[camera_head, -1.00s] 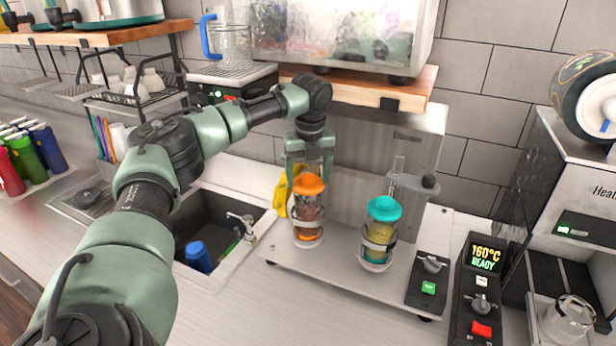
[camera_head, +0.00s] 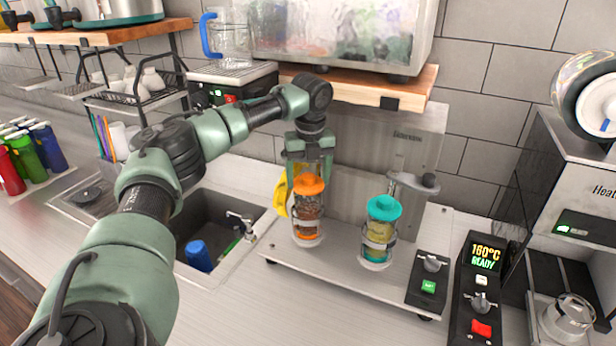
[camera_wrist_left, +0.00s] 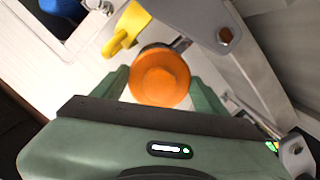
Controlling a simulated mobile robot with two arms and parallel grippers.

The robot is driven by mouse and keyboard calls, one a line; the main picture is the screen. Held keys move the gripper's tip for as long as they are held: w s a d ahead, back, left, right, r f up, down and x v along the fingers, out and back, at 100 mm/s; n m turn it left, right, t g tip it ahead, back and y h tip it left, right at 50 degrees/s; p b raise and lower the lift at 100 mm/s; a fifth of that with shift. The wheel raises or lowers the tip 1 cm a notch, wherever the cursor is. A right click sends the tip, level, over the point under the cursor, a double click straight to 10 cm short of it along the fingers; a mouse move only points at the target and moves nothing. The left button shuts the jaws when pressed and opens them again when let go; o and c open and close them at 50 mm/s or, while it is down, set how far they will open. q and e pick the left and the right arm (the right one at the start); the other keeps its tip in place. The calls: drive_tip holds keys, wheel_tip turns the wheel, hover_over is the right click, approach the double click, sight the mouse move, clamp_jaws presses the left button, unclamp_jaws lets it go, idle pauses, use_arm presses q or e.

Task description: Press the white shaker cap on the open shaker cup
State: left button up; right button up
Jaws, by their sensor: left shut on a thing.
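An orange-capped clear shaker cup (camera_head: 307,215) stands upright in a holder on the steel shaker machine. Its orange cap (camera_wrist_left: 160,77) sits between the fingers in the left wrist view. My left gripper (camera_head: 308,168) reaches down from above and is shut on this cup at its cap. A second shaker cup (camera_head: 377,240) with a teal cap (camera_head: 384,208) stands in the holder to the right. I see no loose white cap and no open shaker cup that I can make out. My right gripper is not in view.
A yellow item (camera_head: 281,197) is beside the orange-capped cup. The sink (camera_head: 205,232) with a blue cup (camera_head: 199,256) lies to the left. A control box (camera_head: 428,280) and a 160°C display (camera_head: 485,254) stand right. Red, green and blue bottles (camera_head: 25,158) stand far left.

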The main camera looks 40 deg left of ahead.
use_arm(q)
drive_tip(key=o, duration=1.4)
drive_tip(key=shift+o, duration=0.2)
drive_tip(key=shift+r, duration=3.5)
clamp_jaws()
